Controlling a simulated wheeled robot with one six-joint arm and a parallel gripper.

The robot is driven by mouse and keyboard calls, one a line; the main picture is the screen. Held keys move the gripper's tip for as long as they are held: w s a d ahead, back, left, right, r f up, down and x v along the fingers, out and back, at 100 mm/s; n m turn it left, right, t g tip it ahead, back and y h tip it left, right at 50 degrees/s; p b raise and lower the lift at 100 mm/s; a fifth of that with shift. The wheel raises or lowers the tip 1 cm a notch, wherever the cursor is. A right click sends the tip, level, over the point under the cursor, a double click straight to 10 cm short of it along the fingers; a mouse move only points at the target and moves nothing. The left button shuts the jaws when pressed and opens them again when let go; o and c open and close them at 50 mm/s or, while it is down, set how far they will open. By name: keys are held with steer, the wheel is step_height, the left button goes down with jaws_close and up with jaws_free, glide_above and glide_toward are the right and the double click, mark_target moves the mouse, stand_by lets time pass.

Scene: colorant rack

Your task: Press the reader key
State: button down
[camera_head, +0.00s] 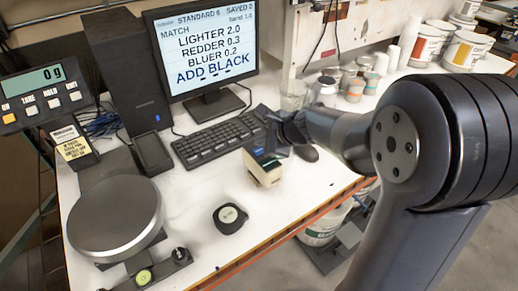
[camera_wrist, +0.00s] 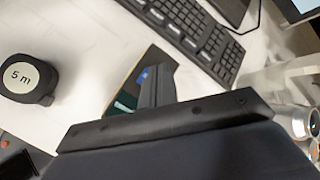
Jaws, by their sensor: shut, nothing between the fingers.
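The reader (camera_head: 262,172) is a small beige handheld block with a dark top, standing on the white bench in front of the keyboard. In the wrist view its dark top (camera_wrist: 124,98) shows partly, with a teal patch and a small blue spot beside my fingers. I cannot tell whether that blue spot is the key. My gripper (camera_head: 266,156) is shut and empty, its fingertips (camera_wrist: 158,72) over or at the reader's top. Whether they touch it is hidden. The monitor (camera_head: 205,48) reads MATCH, LIGHTER 2.0, REDDER 0.3, BLUER 0.2, ADD BLACK, STANDARD 6 and SAVED 0.
A keyboard (camera_head: 220,138) lies just behind the reader, and a dark mouse (camera_head: 305,152) is to its right. A tape measure (camera_head: 230,217) sits in front. A round scale plate (camera_head: 115,217) is at left. Cans and tubs (camera_head: 355,88) stand at back right.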

mark_target(262, 152)
step_height(262, 152, up, 5)
steer(key=p, duration=0.4)
steer(key=shift+f, duration=0.1)
stand_by(0.6)
